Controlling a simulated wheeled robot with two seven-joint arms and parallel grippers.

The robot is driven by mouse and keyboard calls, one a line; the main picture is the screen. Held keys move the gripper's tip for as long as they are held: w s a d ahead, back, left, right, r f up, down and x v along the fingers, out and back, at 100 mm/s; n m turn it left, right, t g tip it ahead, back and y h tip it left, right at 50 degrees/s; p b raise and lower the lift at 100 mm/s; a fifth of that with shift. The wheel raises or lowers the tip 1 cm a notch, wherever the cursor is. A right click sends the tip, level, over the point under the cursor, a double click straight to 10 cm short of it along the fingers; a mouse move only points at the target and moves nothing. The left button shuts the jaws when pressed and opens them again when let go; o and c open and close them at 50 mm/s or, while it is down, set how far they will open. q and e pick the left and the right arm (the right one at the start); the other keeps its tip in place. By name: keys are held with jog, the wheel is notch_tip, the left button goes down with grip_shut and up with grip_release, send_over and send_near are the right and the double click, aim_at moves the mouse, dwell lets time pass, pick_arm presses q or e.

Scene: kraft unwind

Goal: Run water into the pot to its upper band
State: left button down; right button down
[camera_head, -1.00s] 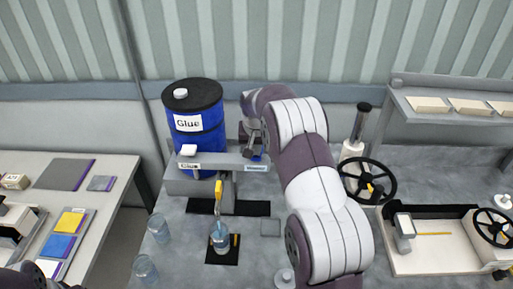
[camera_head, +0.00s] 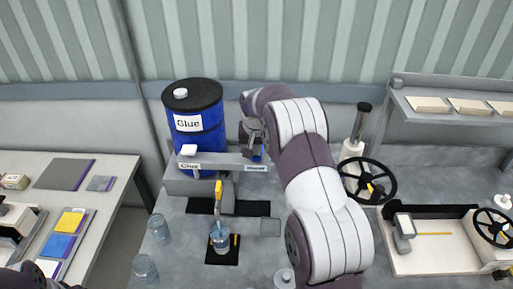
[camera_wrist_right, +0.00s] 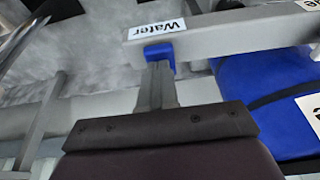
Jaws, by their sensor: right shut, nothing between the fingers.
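A small clear pot (camera_head: 219,242) with bluish liquid stands on a black pad (camera_head: 223,259) under the spout below the grey beam (camera_head: 225,162). Its bands are too small to read. A yellow piece (camera_head: 218,188) hangs above the pot. The beam's right end carries a Water label (camera_head: 256,168), also in the right wrist view (camera_wrist_right: 157,30). A blue tap lever (camera_wrist_right: 159,54) sits beside that label. My right gripper (camera_wrist_right: 157,68) is shut, its fingertips at the blue lever with nothing between them; whether they touch it I cannot tell. My left gripper is not in view.
A blue Glue drum (camera_head: 197,128) stands behind the beam. Clear cups (camera_head: 159,228) stand at the bench's left edge. A black handwheel (camera_head: 367,181) and a cream tray (camera_head: 435,258) are at right. My right arm covers the bench middle.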

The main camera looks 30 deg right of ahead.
jog(key=shift+s+a+f, duration=0.1)
jog(key=shift+s+f, duration=0.2)
jog(key=shift+f, duration=0.2)
jog(key=r+p, duration=0.3)
jog(key=r, duration=0.1)
jog(key=shift+w, duration=0.25)
jog(key=v, duration=1.1)
jog(key=shift+w+d, duration=0.25)
jog(key=shift+b, duration=0.3)
